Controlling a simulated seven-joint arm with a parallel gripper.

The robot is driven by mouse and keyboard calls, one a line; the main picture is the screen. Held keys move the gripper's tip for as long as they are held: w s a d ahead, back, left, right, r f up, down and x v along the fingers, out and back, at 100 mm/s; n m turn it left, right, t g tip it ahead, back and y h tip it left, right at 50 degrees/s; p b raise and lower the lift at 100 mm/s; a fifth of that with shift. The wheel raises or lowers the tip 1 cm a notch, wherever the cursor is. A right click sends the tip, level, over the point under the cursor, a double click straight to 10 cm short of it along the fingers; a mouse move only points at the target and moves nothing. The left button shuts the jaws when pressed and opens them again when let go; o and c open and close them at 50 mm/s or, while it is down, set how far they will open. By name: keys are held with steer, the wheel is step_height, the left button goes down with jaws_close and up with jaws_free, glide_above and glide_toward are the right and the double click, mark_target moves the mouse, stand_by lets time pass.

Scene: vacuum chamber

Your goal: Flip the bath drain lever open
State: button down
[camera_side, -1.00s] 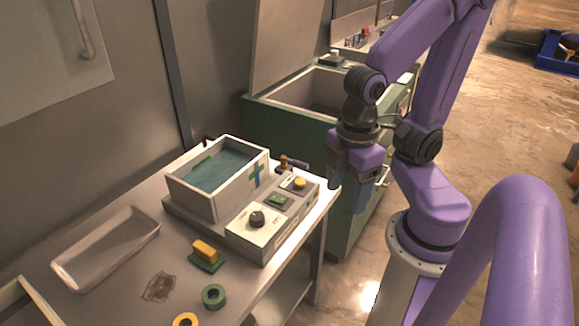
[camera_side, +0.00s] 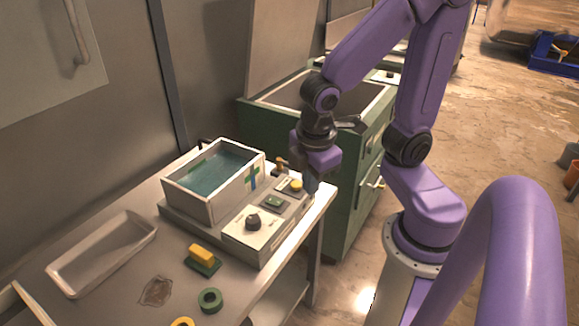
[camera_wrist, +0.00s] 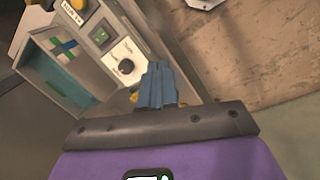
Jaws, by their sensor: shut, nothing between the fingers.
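The bath (camera_side: 190,197) is a white open box of blue-green liquid on the bench; it also shows in the wrist view (camera_wrist: 36,52). A small brass fitting (camera_side: 280,165), which I take for the drain valve, stands at the bath's far right corner. Its dark lever handle is mostly hidden behind my arm's end. My gripper (camera_side: 311,190) points down beside the right end of the control panel, close to the yellow button. Its blue-grey fingers (camera_wrist: 157,82) are together and empty. I cannot tell whether they touch anything.
The control panel (camera_side: 240,240) carries a black knob (camera_side: 253,222), a green switch (camera_side: 273,201) and a yellow button (camera_side: 296,186). A green cabinet (camera_side: 348,200) stands behind.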

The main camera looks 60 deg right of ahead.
steer(key=w+d+f+n+h, duration=0.1)
steer(key=w+d+f+h, duration=0.2)
steer(key=w, duration=0.4)
steer(key=w+d+f+n+h, duration=0.1)
steer(key=w+d+f, duration=0.1)
steer(key=w+d, duration=0.45)
steer(key=w+d+f+n, duration=0.1)
steer(key=w+d+f, duration=0.1)
steer(key=w+d+f+n+h, duration=0.1)
steer(key=w+d+f, duration=0.1)
steer(key=d, duration=0.1)
steer(key=w+d+f+h, duration=0.1)
steer(key=w+d+f, duration=0.1)
steer(key=d+f, duration=0.1)
steer(key=shift+w+d+n+g, duration=0.25)
steer(key=shift+w+n+g, duration=0.1)
steer(key=shift+n+g, duration=0.05)
steer(key=shift+d+f, duration=0.3)
steer(key=shift+d, duration=0.05)
steer(key=x, duration=1)
steer(key=shift+d+r, duration=0.15)
steer(key=shift+d, duration=0.05)
